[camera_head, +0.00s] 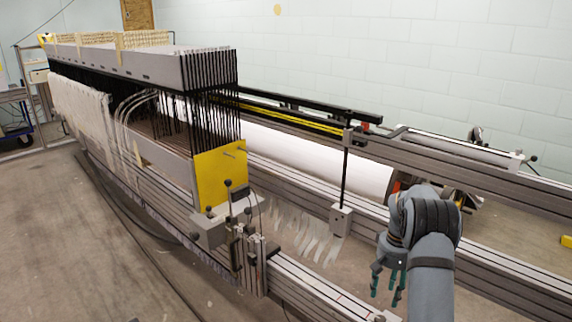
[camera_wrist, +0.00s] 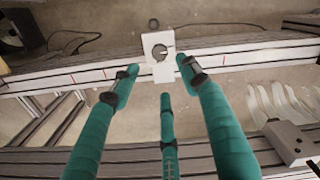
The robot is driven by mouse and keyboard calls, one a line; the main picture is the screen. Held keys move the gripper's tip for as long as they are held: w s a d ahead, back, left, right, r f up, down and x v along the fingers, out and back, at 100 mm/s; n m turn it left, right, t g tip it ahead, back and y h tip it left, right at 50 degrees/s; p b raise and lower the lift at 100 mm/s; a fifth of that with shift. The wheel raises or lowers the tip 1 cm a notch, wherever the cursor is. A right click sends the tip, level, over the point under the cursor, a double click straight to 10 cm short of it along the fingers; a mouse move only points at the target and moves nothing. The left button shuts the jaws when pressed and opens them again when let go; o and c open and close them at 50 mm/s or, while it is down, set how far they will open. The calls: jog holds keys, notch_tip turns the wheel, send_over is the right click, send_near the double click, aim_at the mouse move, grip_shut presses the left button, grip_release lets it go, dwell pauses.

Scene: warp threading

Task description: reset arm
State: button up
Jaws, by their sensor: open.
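My gripper (camera_head: 388,284) hangs from my grey arm at the lower right in the head view, fingers pointing down, beside the lower front rail. In the wrist view its teal fingers (camera_wrist: 158,80) are spread apart with nothing between them. A white bracket with a round hole (camera_wrist: 159,52) sits on the rail beyond the fingertips. The fingers look apart from it, though the exact gap cannot be told. My arm hides part of the rail in the head view.
A long warp machine (camera_head: 150,65) with black frames and a yellow plate (camera_head: 220,175) stands at the left. Metal rails (camera_head: 470,170) run behind my arm. Open floor (camera_head: 60,240) lies at the left.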

aim_at(381, 318)
notch_tip(381, 318, down, 11)
jog(key=shift+m, duration=0.3)
jog(key=shift+r, duration=0.15)
